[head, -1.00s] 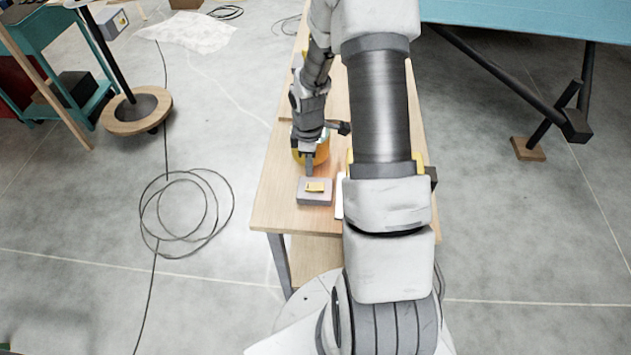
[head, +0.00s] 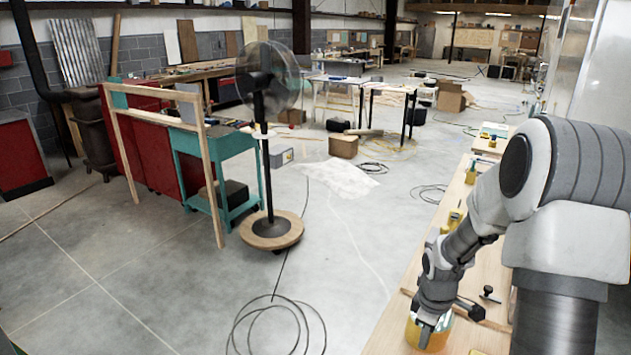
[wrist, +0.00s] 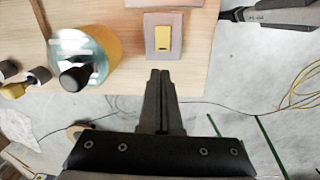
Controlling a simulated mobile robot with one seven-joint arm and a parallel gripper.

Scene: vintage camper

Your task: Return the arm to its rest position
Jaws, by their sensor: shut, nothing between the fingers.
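My gripper (wrist: 162,88) is shut and empty in the wrist view. In the head view my arm reaches down over the right side, and my gripper (head: 425,335) points down in front of a yellow round container (head: 437,338). That container also shows in the wrist view (wrist: 104,42), with a shiny top and a black knob.
Dark-handled tools lie on the table near my arm in the head view (head: 470,308). A fan on a round wooden base (head: 272,230) and a teal cart (head: 215,150) stand to the left.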

